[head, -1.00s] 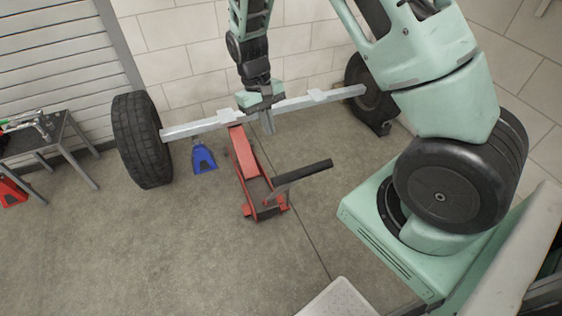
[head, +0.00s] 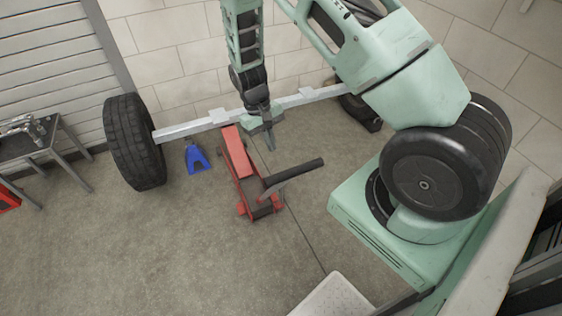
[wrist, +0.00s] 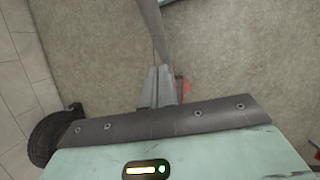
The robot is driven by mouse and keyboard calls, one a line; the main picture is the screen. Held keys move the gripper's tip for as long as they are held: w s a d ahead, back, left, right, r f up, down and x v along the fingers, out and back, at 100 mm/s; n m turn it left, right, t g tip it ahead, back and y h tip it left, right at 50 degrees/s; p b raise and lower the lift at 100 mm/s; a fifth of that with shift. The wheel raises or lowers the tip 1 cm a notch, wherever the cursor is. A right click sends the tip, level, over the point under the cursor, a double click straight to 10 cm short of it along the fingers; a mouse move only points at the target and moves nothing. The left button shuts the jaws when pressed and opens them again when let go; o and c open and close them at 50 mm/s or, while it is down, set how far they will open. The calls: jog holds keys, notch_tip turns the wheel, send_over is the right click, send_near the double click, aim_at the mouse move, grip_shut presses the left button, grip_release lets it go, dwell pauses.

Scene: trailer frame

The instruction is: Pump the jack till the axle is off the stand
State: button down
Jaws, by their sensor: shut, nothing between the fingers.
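The red floor jack (head: 237,153) stands on the floor, its front end by the grey axle (head: 185,130). Its black-gripped handle (head: 295,175) slants up to the right. The blue stand (head: 197,158) is under the axle's left part, near the left tire; I cannot tell whether they touch. My gripper (head: 271,145) is shut and empty, pointing down in front of the axle, left of and beyond the handle's end, and apart from it. In the wrist view my closed fingers (wrist: 160,75) show with a red bit of the jack (wrist: 185,86) beside them.
The left tire (head: 133,142) and a right tire (head: 361,112), partly hidden by my arm, sit at the axle's ends. A small metal table (head: 35,145) stands at far left. A pale surface (head: 333,297) is at the bottom.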

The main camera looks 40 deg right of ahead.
jog(key=shift+s+f+p, duration=0.55)
jog(key=shift+s+f, duration=0.65)
jog(key=shift+f, duration=0.25)
jog(key=shift+s+f+p, duration=0.55)
jog(key=shift+s+f, duration=0.65)
jog(key=shift+f, duration=0.2)
